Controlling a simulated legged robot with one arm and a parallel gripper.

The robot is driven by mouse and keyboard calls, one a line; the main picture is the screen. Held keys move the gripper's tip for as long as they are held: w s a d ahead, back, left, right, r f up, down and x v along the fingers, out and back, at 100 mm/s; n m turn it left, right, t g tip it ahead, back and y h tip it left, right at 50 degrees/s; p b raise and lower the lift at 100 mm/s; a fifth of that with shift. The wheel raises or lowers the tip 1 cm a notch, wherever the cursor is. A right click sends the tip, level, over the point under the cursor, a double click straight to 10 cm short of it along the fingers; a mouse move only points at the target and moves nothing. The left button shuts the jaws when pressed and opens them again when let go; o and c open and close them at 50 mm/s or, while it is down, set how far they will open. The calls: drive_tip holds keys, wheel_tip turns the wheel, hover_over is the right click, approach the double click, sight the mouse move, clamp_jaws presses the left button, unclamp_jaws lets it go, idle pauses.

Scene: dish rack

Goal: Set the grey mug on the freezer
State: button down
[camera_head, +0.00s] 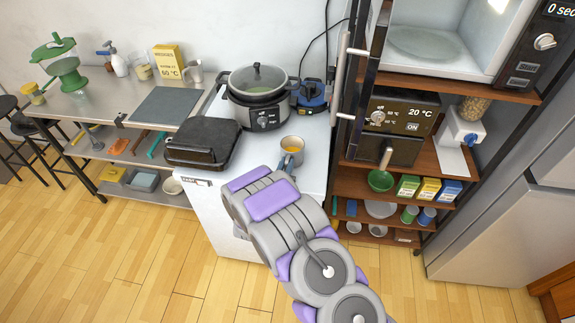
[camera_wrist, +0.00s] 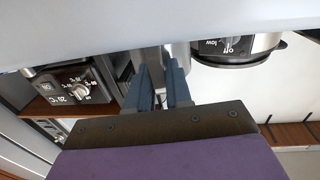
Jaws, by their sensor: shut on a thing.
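The grey mug (camera_head: 291,152), with something yellow-orange inside, is upright over the front right part of the white freezer (camera_head: 217,208) top. I cannot tell whether the mug's base touches the freezer top.
A slow cooker (camera_head: 266,113) and a black grill (camera_head: 203,145) stand on the freezer, behind and left of the mug. A shelf unit with an oven (camera_head: 397,120) is close on the right. A second, smaller grey mug (camera_head: 194,72) is on the metal table.

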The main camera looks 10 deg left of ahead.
drive_tip(key=shift+a, duration=0.25)
drive_tip(key=c, duration=1.5)
unclamp_jaws()
drive_tip(key=shift+a+f, duration=0.1)
drive_tip(key=o, duration=0.3)
drive_tip(key=shift+o, duration=1.2)
drive_tip(key=shift+d, duration=0.5)
drive_tip(key=shift+a, duration=0.3)
drive_tip(key=c, duration=0.4)
drive_tip(key=shift+d, duration=0.15)
